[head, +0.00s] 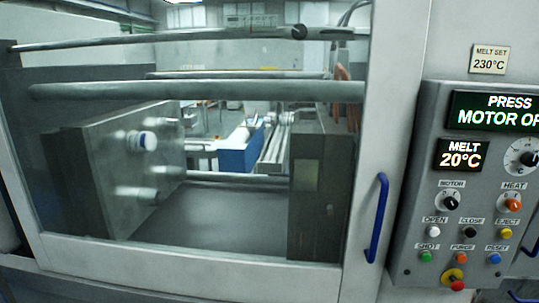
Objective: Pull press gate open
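The press gate (388,120) is a pale grey frame around a large clear window, and it stands across the front of the press. A blue vertical bar handle (377,218) is fixed on the gate's right-hand frame, just left of the control panel. The gate appears closed, with its window covering the mould space. My gripper is not in view, and nothing is seen touching the handle.
Two mould blocks (120,170) (319,185) and horizontal tie bars (195,90) show through the window. The control panel (419,185), with coloured buttons, reads motor off and melt 20°C. Another blue handle (531,250) is cut off at the right edge.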

